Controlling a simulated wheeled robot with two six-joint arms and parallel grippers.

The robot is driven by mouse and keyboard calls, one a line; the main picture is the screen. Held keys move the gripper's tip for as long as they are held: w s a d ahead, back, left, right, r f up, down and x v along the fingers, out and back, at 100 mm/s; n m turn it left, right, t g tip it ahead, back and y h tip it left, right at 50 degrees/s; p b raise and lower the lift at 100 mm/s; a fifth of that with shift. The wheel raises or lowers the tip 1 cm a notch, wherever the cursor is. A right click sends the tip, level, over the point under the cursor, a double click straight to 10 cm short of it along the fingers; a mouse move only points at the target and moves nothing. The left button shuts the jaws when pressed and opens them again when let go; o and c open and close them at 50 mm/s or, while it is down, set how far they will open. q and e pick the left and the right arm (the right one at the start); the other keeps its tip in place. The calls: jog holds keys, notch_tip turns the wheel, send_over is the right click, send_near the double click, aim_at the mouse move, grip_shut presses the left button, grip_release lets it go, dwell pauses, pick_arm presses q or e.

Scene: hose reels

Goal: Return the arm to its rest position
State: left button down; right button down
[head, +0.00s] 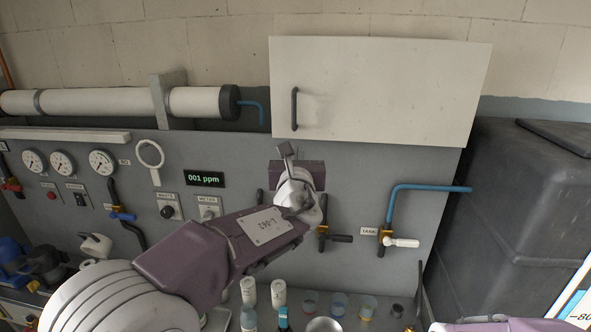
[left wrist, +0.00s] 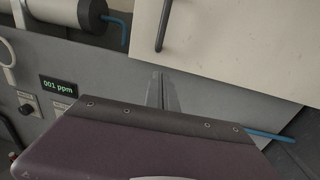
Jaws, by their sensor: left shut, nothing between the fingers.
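My left arm reaches up from the lower left of the head view, in front of a grey panel (head: 345,180). My left gripper (head: 285,149) is at its far end, just below a white wall cabinet (head: 380,85). The gripper is shut with nothing in it. In the left wrist view its narrow fingers (left wrist: 163,92) lie together, seen against the panel below the cabinet (left wrist: 235,50). A purple part of my body shows at the lower right edge of the head view. My right gripper is not in view.
Valves line the panel, including a white-handled one (head: 402,242) with a blue pipe (head: 425,188). A dark grey tank (head: 530,200) stands at the right. Bottles (head: 279,294) and small cups (head: 368,308) stand below the arm. A meter (head: 205,179) reads 001 ppm.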

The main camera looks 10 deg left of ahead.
pick_arm(q)
jog(key=s, duration=0.5)
jog(key=a+f+n+g+y+b, duration=0.2)
jog(key=a+f+n+g+y, duration=0.25)
jog(key=a+f, duration=0.75)
jog(key=s+a+f+n+g, duration=0.2)
jog(key=s+f+n+g, duration=0.15)
jog(key=f, duration=0.35)
jog(key=s+a+f+n+g, duration=0.25)
jog(key=s+f+n, duration=0.2)
jog(key=f, duration=0.25)
jog(key=s+d+f+n+g+h, duration=0.2)
jog(key=s+f+n+g+h, duration=0.2)
jog(key=s+f+n, duration=0.6)
jog(key=s+d+f+n+g+h, duration=0.2)
jog(key=s+d+f+n, duration=0.3)
jog(key=n, duration=0.7)
jog(key=s+d+h, duration=0.1)
jog(key=s+d, duration=0.1)
jog(key=s, duration=0.1)
jog(key=shift+f+b, duration=0.15)
jog(key=shift+b, duration=0.15)
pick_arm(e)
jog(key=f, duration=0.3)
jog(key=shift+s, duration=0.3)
